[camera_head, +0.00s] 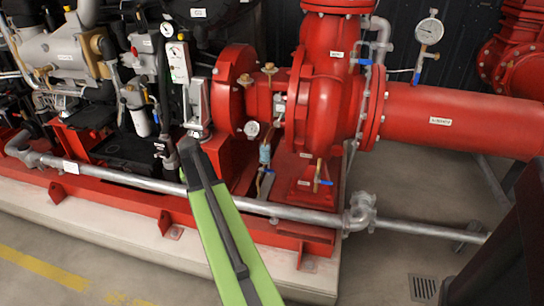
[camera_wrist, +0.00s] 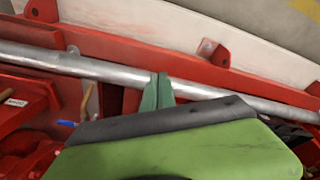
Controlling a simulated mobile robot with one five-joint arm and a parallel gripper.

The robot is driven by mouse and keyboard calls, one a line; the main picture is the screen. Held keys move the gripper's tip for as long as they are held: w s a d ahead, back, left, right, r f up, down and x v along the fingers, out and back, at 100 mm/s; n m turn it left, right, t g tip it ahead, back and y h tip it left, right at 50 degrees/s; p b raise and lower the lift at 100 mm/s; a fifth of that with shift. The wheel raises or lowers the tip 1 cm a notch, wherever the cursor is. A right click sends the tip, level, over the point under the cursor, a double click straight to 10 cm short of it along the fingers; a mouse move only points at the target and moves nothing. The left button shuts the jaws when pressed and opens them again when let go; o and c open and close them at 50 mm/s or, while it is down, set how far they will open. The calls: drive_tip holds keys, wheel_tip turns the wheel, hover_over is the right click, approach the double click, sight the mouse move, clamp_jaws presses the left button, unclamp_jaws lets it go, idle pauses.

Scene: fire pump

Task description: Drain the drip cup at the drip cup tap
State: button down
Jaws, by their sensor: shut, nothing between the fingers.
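A small bluish cup-like fitting (camera_head: 265,153), which may be the drip cup, sits below the red pump casing in the head view. A blue-handled tap (camera_head: 325,183) on a short brass pipe is lower right of it, on the red pump foot. I cannot tell which tap serves the cup. In the wrist view a blue lever (camera_wrist: 66,123) shows beside a brass pipe (camera_wrist: 86,102), left of my gripper. My gripper (camera_wrist: 158,79) is shut and empty, its green fingers in front of the grey pipe.
A long grey pipe (camera_head: 265,207) runs along the front of the red base frame, between my arm and the pump. The concrete plinth (camera_head: 120,239) edges the base. Dark engine parts crowd the left. A floor drain (camera_head: 423,288) and open floor lie front right.

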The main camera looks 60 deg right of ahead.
drive_tip(key=s+d+r+m+h+p, duration=0.1)
drive_tip(key=s+d+r+m, duration=0.15)
drive_tip(key=d, duration=0.65)
drive_tip(key=s+d+r+m+p, duration=0.15)
drive_tip(key=s+d, duration=0.25)
drive_tip(key=d, duration=0.5)
drive_tip(key=m, duration=0.2)
approach(266, 170)
drive_tip(key=shift+s+d+r+h+p, duration=0.4)
drive_tip(key=shift+s+d+r, duration=0.4)
drive_tip(key=shift+d+r, duration=0.15)
drive_tip(key=shift+f, duration=0.1)
drive_tip(key=b+x, duration=0.9)
drive_tip(key=x, duration=0.1)
drive_tip(key=shift+d, duration=0.1)
